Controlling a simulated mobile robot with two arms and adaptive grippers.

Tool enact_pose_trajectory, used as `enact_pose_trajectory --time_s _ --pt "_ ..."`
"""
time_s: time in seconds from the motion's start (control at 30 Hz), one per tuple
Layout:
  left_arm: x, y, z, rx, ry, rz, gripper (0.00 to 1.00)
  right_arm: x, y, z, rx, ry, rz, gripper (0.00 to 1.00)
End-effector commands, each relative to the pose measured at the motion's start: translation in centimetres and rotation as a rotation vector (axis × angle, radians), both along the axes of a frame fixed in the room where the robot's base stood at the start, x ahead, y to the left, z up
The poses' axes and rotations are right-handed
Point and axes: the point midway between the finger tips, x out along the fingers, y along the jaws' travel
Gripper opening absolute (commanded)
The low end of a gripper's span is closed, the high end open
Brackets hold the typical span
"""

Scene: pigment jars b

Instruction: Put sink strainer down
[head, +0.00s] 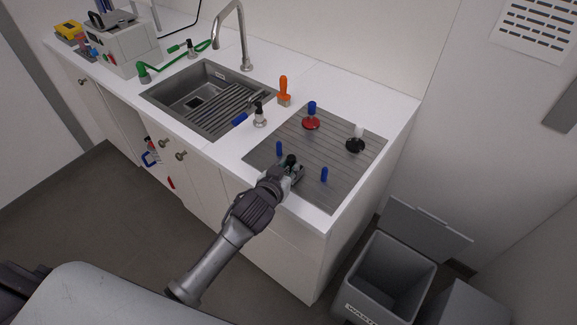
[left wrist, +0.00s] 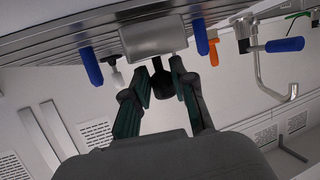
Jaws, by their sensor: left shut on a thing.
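My left gripper (head: 292,170) is over the front part of the grey ribbed drainboard (head: 270,150). Its two fingers, seen in the left wrist view (left wrist: 162,88), are shut on the black knob of a silver, round-sided piece, the sink strainer (left wrist: 153,38). In the head view the gripper hides most of the strainer. The strainer is right at the board's ribbed surface; I cannot tell whether it touches. My right gripper is not in view.
On the board behind stand a red disc with a blue handle (head: 311,122) and a black disc with a white handle (head: 355,145). A silver piece with a black top (head: 260,117) and an orange-handled tool (head: 284,92) stand near the sink (head: 160,97). An open waste bin (head: 388,280) is at right.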

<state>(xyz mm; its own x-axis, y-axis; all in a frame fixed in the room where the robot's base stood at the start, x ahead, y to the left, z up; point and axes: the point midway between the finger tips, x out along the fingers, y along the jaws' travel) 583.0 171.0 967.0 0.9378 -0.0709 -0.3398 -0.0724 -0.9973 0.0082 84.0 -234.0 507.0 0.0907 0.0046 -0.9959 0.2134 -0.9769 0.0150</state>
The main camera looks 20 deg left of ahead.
Motion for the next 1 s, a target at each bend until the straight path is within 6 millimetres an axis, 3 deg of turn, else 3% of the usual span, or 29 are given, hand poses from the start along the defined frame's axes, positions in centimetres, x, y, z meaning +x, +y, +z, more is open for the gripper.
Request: enact_pose_trajectory --time_s 0.4,0.43,0.57,0.9,1.0 --pt "0.01 -0.05 -0.77 -0.001 -0.002 0.000 0.00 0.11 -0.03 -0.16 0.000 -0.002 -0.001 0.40" --pt "0.00 -0.04 -0.72 -0.001 -0.002 0.000 0.29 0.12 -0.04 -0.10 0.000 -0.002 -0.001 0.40" --pt "0.00 -0.04 -0.68 0.000 -0.002 0.000 0.50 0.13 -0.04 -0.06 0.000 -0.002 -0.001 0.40" --pt "0.01 -0.03 -0.29 0.000 -0.003 0.000 0.50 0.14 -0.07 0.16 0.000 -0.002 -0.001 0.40" --pt "-0.85 0.01 -0.21 0.000 -0.002 -0.001 0.50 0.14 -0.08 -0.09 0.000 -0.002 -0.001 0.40"
